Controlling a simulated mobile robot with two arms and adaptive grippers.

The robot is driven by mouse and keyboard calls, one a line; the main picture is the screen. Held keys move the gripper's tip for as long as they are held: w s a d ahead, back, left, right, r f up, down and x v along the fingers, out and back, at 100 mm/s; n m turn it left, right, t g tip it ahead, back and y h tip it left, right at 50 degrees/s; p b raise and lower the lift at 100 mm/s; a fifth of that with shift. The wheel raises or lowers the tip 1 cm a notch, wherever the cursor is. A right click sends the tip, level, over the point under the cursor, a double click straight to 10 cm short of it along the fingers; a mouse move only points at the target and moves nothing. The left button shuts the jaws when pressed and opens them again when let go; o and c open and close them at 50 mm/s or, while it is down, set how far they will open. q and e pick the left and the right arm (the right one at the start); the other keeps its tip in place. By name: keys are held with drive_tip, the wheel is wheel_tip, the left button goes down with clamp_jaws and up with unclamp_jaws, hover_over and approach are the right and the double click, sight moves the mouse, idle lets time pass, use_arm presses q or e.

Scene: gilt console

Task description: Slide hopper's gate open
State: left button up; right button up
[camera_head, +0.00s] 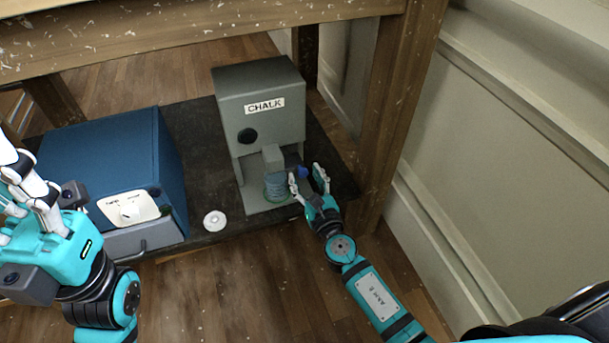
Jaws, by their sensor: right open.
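The hopper (232,104) is a grey box with a "CHALK" label, a round black spot on its front and an open bay below. A grey block (272,155) sits in the bay, above a bluish ribbed cup (277,187). A small blue knob (303,171) shows at the right of the bay; it may belong to the gate, which I cannot make out clearly. My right gripper (308,178) is open, with its fingers on either side of the knob in the picture. I cannot tell whether they touch it. My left gripper (22,172) is at the left edge, away from the hopper.
The hopper stands on a dark shelf (190,133) under a wooden table frame. A blue box (108,150) with a dial panel and grey drawer stands at left. A small white disc (214,221) lies near the shelf's front edge. A wooden leg (392,110) rises at right.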

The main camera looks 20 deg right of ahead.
drive_tip(key=shift+w, duration=0.55)
clamp_jaws()
